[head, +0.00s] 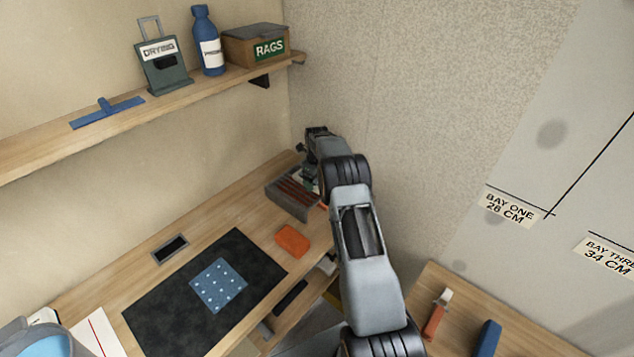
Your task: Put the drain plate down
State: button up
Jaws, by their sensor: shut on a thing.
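A grey rectangular tray (291,208) stands at the back right of the wooden bench, near the corner. A brown slatted piece, which looks like the drain plate (293,190), shows at the tray's top. My gripper (310,172) is over the right end of the tray, shut on what appears to be this plate. The fingertips are small and partly hidden by my wrist. I cannot tell whether the plate rests on the tray or is held just above it.
A black mat (150,314) carries a blue dotted square (218,285). An orange block (292,240) lies between mat and tray. A shelf (60,142) above holds a bottle (207,40) and a RAGS box (255,45). The textured wall (400,90) is close behind my gripper.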

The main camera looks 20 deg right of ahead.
jog(key=shift+f, duration=0.8)
jog(key=shift+f, duration=0.2)
jog(key=o, duration=0.8)
jog(key=shift+r, duration=0.1)
